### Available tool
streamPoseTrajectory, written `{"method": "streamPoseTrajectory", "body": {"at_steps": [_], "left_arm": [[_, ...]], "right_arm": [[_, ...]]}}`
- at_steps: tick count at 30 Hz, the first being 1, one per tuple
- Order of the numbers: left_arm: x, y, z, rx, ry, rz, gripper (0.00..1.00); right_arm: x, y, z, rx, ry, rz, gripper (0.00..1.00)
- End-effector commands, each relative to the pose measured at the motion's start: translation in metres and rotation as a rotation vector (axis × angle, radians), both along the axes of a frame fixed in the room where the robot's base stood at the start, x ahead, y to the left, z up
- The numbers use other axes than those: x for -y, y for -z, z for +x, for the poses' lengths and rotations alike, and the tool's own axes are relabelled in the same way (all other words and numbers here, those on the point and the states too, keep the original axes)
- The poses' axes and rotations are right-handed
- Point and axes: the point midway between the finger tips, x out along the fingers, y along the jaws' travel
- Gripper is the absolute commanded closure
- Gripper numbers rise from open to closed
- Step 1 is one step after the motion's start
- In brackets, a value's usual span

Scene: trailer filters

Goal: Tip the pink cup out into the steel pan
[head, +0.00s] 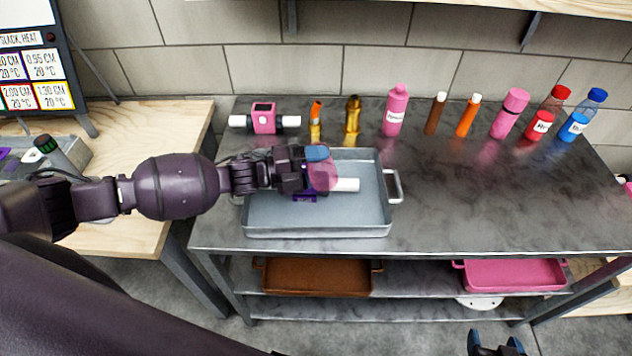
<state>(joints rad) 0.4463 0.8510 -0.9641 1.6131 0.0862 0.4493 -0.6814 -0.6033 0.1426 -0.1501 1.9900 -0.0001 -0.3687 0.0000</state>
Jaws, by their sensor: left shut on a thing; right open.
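The steel pan (370,215) is a rectangular grey tray with side handles, sitting on the metal table (460,205). My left gripper (318,158) is shut on the pink cup (323,176), which looks translucent, over the middle of the pan. The cup appears tilted; the gripper hides part of it. A white cylinder (346,185) shows beside the cup, over or in the pan; I cannot tell if it touches the pan floor. A small purple piece (304,197) shows below the gripper. My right gripper (496,345) is open and empty at the bottom edge, away from the pan.
A pink device (264,118) and several bottles, including a pink one (395,110) and a blue one (582,115), stand along the back. A brown tray (318,277) and a pink tray (515,274) lie on the shelf below. The tabletop right of the pan is clear.

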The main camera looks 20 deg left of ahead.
Motion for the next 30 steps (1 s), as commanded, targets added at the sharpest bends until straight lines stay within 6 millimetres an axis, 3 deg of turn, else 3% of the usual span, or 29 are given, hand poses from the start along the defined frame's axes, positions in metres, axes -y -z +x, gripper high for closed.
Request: {"method": "streamPoseTrajectory", "body": {"at_steps": [30], "left_arm": [[-0.002, -0.005, 0.004, -0.098, 0.0, -0.052, 0.67]], "right_arm": [[-0.001, -0.01, 0.006, 0.012, -0.003, 0.001, 0.29]]}}
